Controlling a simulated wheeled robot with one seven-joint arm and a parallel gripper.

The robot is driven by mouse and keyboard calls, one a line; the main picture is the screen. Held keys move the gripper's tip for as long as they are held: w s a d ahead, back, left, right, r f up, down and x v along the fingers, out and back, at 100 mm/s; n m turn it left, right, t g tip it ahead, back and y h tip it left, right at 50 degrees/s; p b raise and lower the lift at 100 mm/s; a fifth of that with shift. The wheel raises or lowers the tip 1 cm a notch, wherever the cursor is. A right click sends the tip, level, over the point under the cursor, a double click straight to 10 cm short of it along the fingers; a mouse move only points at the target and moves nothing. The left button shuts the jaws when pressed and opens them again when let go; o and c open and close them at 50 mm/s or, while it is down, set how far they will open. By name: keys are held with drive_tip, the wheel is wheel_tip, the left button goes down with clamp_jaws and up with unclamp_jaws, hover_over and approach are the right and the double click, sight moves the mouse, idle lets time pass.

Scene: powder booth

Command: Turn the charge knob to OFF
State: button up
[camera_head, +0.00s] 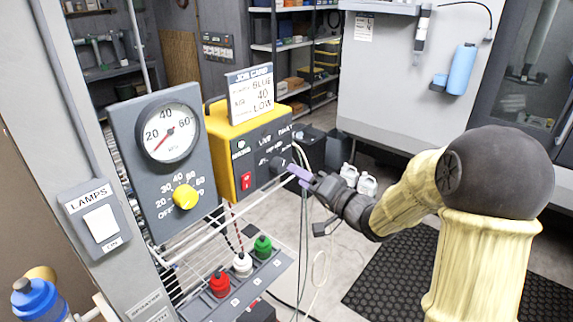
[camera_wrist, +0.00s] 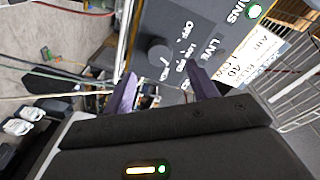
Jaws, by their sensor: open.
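The yellow power unit (camera_head: 222,140) has a dark front panel (camera_wrist: 200,22) marked MAINS and LIVE. A round black knob (camera_wrist: 158,52) sits on that panel, with OFF and other small labels beside it; in the head view it shows as a dark stub (camera_head: 278,165). I cannot read a CHARGE label or tell where the knob points. My gripper (camera_wrist: 162,88) is open, with purple fingers apart and aimed at the knob. The knob appears between the fingers, just beyond their tips, and contact is not clear. The gripper also shows in the head view (camera_head: 297,173).
A grey gauge panel (camera_head: 120,140) with a yellow knob (camera_head: 185,196) stands left of the unit. A job card (camera_head: 250,92) stands on top. Cables hang near my gripper. A lamp switch (camera_head: 101,223) is at left.

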sight(282, 167)
drive_tip(key=p+x, duration=0.1)
drive_tip(key=x, duration=0.5)
drive_tip(key=shift+p, duration=0.4)
drive_tip(key=c, duration=1)
drive_tip(key=shift+f, duration=0.1)
